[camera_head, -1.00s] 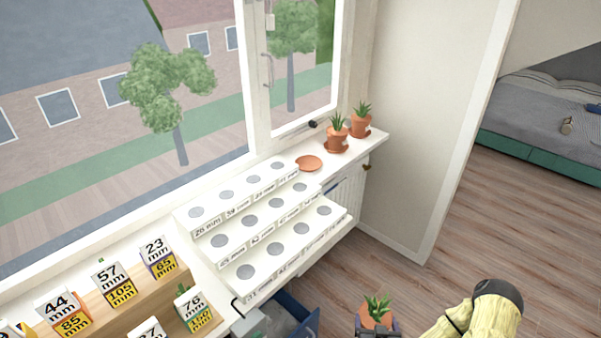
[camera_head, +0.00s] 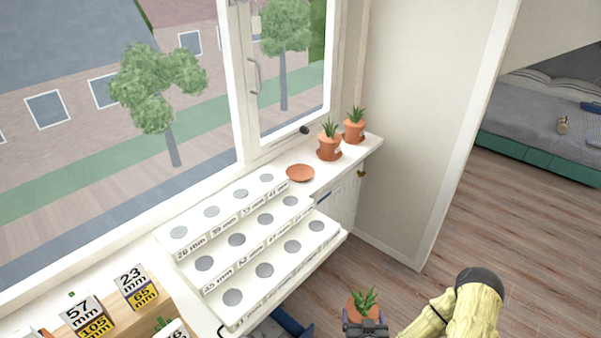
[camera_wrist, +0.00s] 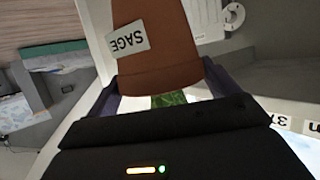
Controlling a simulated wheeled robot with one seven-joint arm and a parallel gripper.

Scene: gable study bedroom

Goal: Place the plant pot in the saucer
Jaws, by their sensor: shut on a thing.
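A terracotta plant pot with a spiky green plant (camera_head: 364,304) is held in my gripper (camera_head: 366,326) low in the head view, out over the floor. In the wrist view the pot (camera_wrist: 170,65) fills the space between my two fingers and bears a white label reading SAGE. My gripper is shut on it. An empty terracotta saucer (camera_head: 300,173) lies on the white window sill, beyond and to the left of the held pot. The pot and the saucer are well apart.
Two potted plants (camera_head: 329,142) (camera_head: 354,126) stand on saucers at the sill's right end. A white stepped rack (camera_head: 250,240) with round grey discs stands left of the empty saucer. Numbered boxes (camera_head: 136,287) are at lower left. The window (camera_head: 283,65) is behind the sill.

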